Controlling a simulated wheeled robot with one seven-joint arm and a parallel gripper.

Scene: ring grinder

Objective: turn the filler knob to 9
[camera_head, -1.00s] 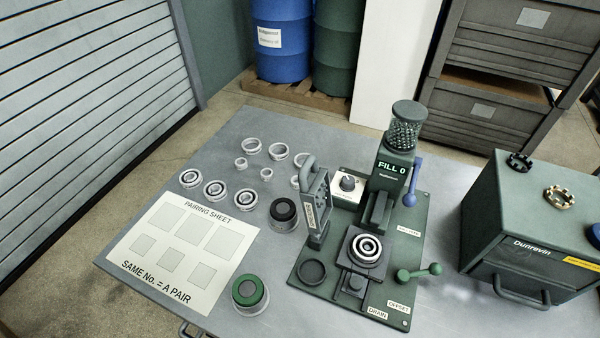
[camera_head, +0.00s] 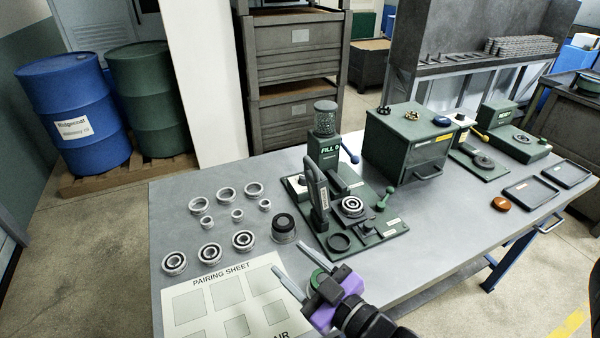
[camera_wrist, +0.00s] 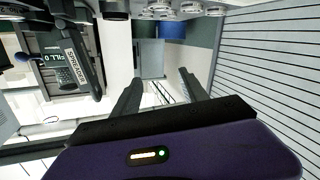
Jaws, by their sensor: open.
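The green filler machine (camera_head: 326,148) stands on its base plate at the middle of the table, and its display reads "FILL 0". The filler knob (camera_head: 300,181) sits on a white panel left of the column. In the head view it is small and partly covered by the upright dark handle; its pointer setting is too small to read. My gripper (camera_head: 287,256) is open and empty, above the table in front of the machine and close to the pairing sheet.
The upright handle (camera_head: 316,186) stands between my gripper and the knob. A dark-topped cup (camera_head: 284,229) and several bearing rings (camera_head: 243,240) lie left of the machine. The pairing sheet (camera_head: 222,297) is in front. A green Dunrevin box (camera_head: 408,145) stands at right.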

